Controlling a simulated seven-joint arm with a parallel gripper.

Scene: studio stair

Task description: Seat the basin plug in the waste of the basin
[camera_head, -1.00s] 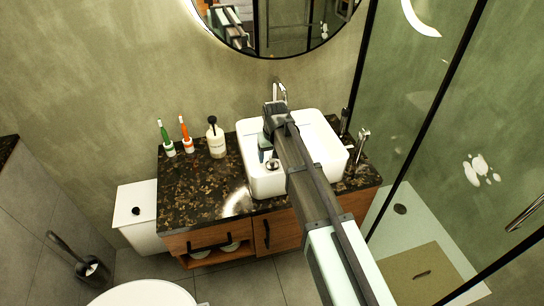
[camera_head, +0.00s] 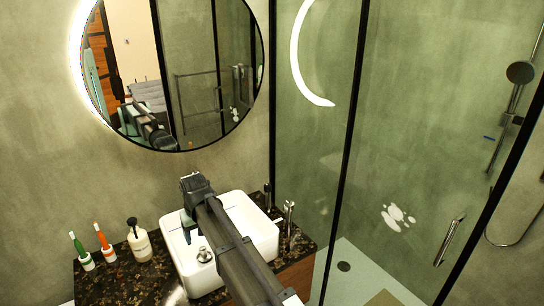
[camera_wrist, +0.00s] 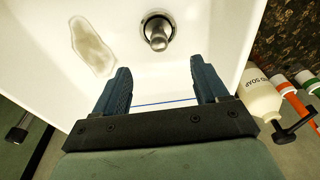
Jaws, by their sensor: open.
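The white basin (camera_head: 262,226) stands on the dark speckled counter. A metal plug (camera_wrist: 158,41) with a rounded knob stands at the waste (camera_wrist: 143,24), whose chrome ring and dark inner gap show around it in the wrist view. I cannot tell if the plug is fully down. In the head view the plug (camera_head: 204,255) shows near the front of the basin. My gripper (camera_wrist: 163,72) is open and empty, with its two blue-grey fingers apart, inside or over the basin. The plug is beyond the fingertips, not between them. My arm covers part of the basin in the head view.
A mirror (camera_head: 190,70) hangs behind. Shower glass (camera_head: 315,130) rises at the right.

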